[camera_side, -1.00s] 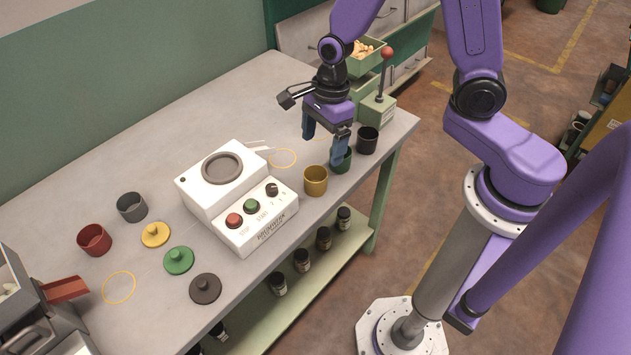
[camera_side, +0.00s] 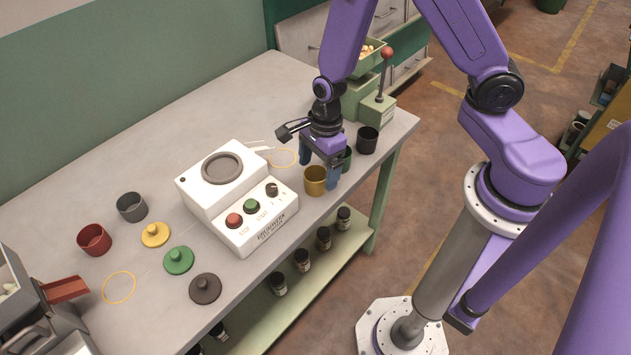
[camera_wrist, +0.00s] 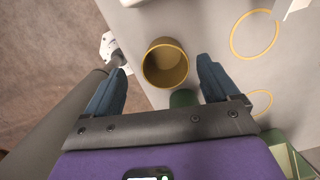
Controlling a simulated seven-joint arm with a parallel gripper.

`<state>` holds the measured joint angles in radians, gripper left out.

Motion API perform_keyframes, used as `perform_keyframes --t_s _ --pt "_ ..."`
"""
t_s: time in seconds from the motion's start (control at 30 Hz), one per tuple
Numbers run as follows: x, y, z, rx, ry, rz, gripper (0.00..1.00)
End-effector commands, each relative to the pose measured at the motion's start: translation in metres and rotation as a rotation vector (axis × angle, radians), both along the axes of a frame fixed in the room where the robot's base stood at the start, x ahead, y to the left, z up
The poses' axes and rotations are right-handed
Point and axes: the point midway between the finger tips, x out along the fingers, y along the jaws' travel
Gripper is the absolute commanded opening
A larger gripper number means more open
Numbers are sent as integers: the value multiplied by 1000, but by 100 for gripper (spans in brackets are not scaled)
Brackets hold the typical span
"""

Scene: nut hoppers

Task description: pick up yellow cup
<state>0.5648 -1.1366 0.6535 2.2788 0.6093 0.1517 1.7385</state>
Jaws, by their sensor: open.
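The yellow cup (camera_side: 315,183) stands upright on the table near its front edge, right of the white machine. It is open at the top and looks empty in the wrist view (camera_wrist: 166,66). My gripper (camera_side: 319,167) is open, its blue fingers low over the table just behind and beside the cup. In the wrist view the open fingers (camera_wrist: 165,83) lie to either side of the cup, which sits slightly ahead of the middle. I cannot tell whether a finger touches it.
A green cup (camera_side: 345,160) stands close behind my gripper, partly hidden, and a black cup (camera_side: 367,140) is farther right. The white machine (camera_side: 238,198) with buttons stands to the left. A yellow ring (camera_side: 284,158) marks the table behind the cup. The table edge is close in front.

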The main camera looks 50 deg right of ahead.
Motion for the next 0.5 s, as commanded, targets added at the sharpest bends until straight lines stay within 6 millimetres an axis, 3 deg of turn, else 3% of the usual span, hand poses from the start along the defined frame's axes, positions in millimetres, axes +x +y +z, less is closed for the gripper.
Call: perform_keyframes --t_s 0.3,0.5 --pt "7 2 -33 -1 2 0 88" --pt "6 4 -45 -1 1 0 88"
